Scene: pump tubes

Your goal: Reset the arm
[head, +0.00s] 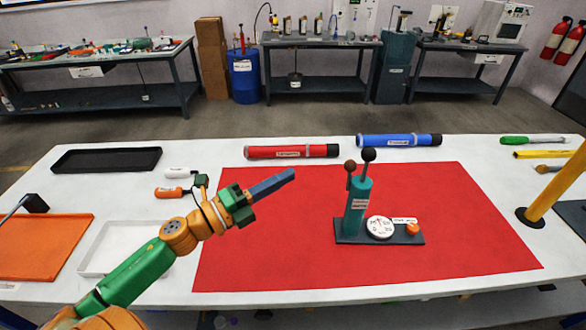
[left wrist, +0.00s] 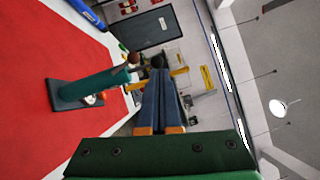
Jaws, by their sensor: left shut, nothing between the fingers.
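My left gripper (head: 288,178) comes in from the left over the red mat (head: 270,260). Its dark blue fingers are shut together with nothing between them, as the left wrist view (left wrist: 161,75) also shows. A teal pump (head: 358,200) with two ball-topped levers, a white gauge (head: 380,227) and an orange knob stands upright on a dark base on the mat. It is to the right of my gripper and apart from it. In the left wrist view the pump (left wrist: 92,88) is left of the fingers. My right gripper is not in view.
A red tube (head: 290,151) and a blue tube (head: 399,140) lie behind the mat. A black tray (head: 107,151), an orange tray (head: 45,276) and a white tray (head: 88,262) are at left. A yellow post (head: 556,192) stands at right. The mat's front is clear.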

